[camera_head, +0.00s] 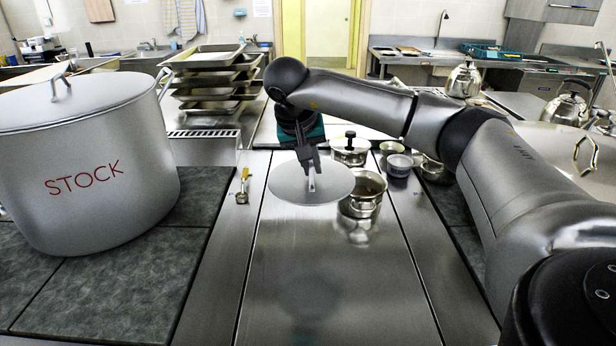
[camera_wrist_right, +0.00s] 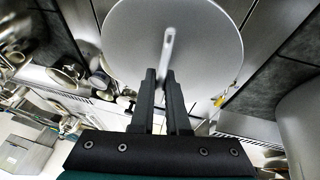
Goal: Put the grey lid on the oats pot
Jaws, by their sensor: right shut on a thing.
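My right gripper (camera_head: 309,172) is shut on the handle of the grey lid (camera_head: 287,190), a flat round disc held level above the steel counter. In the right wrist view the two fingers (camera_wrist_right: 165,78) close on the lid's bar handle, and the lid (camera_wrist_right: 205,40) fills the top middle. An open small steel pot (camera_head: 362,204) stands just right of the lid, partly behind its edge. No oats label can be read, so I cannot tell which pot is the oats pot. My left gripper is not in view.
A large lidded STOCK pot (camera_head: 95,165) stands at the left. Behind the lid are a small pot with a black-knobbed lid (camera_head: 350,152) and a small labelled bowl (camera_head: 399,165). A yellow-handled utensil (camera_head: 242,185) lies left. The front counter (camera_head: 325,290) is clear.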

